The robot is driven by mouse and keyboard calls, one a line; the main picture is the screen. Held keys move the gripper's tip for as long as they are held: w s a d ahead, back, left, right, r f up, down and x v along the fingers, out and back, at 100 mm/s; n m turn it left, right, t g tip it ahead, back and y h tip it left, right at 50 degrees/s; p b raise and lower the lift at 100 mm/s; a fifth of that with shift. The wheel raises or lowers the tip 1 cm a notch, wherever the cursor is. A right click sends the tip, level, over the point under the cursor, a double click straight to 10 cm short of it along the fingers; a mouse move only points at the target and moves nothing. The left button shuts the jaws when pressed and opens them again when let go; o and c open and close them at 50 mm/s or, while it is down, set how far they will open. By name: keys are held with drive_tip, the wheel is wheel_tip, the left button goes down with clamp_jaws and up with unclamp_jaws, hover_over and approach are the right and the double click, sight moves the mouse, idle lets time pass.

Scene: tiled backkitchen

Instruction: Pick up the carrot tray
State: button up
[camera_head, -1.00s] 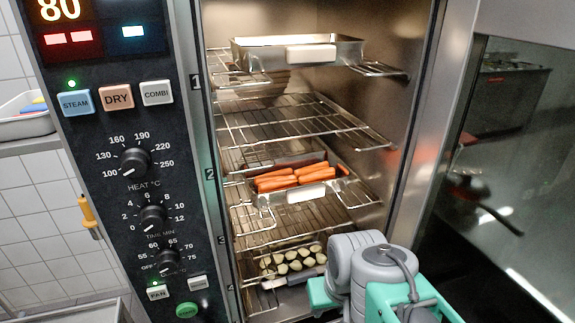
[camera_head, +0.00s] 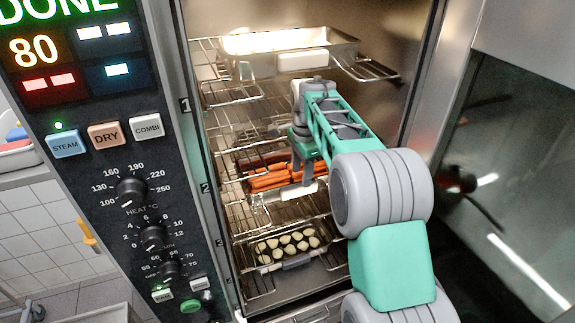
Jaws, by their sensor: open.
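The carrot tray (camera_head: 304,191) is a metal tray with a pale front handle. It sits on a middle rack in the open oven and holds several orange carrots (camera_head: 268,179). My arm reaches into the oven from the lower right. My gripper (camera_head: 306,176) points down at the front right of the carrot tray, close above its handle. It is open and holds nothing. The gripper and wrist hide part of the tray's right side and carrots. I cannot tell whether the fingers touch the handle.
A deep metal tray (camera_head: 345,62) with a white handle sits on the top rack. A tray of pale vegetable slices (camera_head: 290,263) sits below. Wire racks (camera_head: 238,118) and the oven side walls leave narrow room. The control panel (camera_head: 95,130) stands at left, with DONE lit.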

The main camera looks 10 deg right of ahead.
drive_tip(key=shift+w+d+f, duration=0.1)
drive_tip(key=shift+w+f, duration=0.05)
drive_tip(key=shift+w, duration=0.25)
drive_tip(key=shift+m, duration=0.3)
drive_tip(key=f+p, duration=0.1)
drive_tip(key=f, duration=0.4)
drive_tip(key=w+f+p, duration=0.1)
drive_tip(key=f, duration=0.1)
drive_tip(key=shift+d+f+p, duration=0.2)
drive_tip(key=shift+f+p, duration=0.05)
drive_tip(key=shift+p, duration=0.05)
clamp_jaws()
idle(0.3)
drive_tip(key=shift+w+r, duration=0.1)
drive_tip(key=shift+r, duration=0.05)
